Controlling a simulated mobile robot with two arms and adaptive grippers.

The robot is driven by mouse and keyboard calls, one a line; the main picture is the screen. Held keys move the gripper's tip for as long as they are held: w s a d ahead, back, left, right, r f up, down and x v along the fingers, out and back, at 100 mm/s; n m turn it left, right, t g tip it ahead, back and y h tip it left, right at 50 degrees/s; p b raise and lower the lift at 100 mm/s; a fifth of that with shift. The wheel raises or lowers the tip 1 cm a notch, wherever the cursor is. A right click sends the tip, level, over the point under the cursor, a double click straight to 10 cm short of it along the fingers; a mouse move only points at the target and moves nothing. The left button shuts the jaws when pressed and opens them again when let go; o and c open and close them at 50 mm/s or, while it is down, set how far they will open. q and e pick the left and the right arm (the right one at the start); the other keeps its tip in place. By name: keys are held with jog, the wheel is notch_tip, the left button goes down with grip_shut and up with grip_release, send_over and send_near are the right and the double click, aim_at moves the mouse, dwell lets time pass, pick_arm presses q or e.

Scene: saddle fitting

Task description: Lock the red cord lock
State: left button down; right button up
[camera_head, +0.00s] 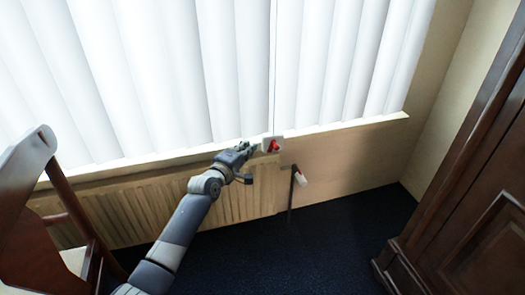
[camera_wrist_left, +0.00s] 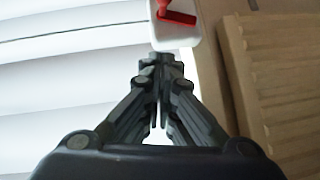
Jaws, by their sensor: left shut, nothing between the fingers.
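The red cord lock (camera_head: 274,146) is a small red lever on a white plate below the window blinds, with a thin cord running up from it. It also shows at the top of the left wrist view (camera_wrist_left: 180,17), partly cut off by the picture edge. My left gripper (camera_head: 250,148) is just left of the cord lock in the head view. In the left wrist view its fingertips (camera_wrist_left: 160,62) are together and empty, close to the white plate's near edge. I cannot tell whether they touch it. My right gripper is not in view.
White vertical blinds (camera_head: 160,75) hang above the sill. A ribbed radiator (camera_head: 125,217) is below. A dark post with a white and red end (camera_head: 301,177) stands right of the gripper. A wooden chair (camera_head: 30,215) is left, a dark cabinet (camera_head: 465,215) right. Dark floor is clear between.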

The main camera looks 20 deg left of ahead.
pick_arm(q)
jog(key=w+d, duration=0.3)
jog(key=shift+d+f, duration=0.25)
jog(key=shift+f, duration=0.15)
jog(key=shift+d, duration=0.4)
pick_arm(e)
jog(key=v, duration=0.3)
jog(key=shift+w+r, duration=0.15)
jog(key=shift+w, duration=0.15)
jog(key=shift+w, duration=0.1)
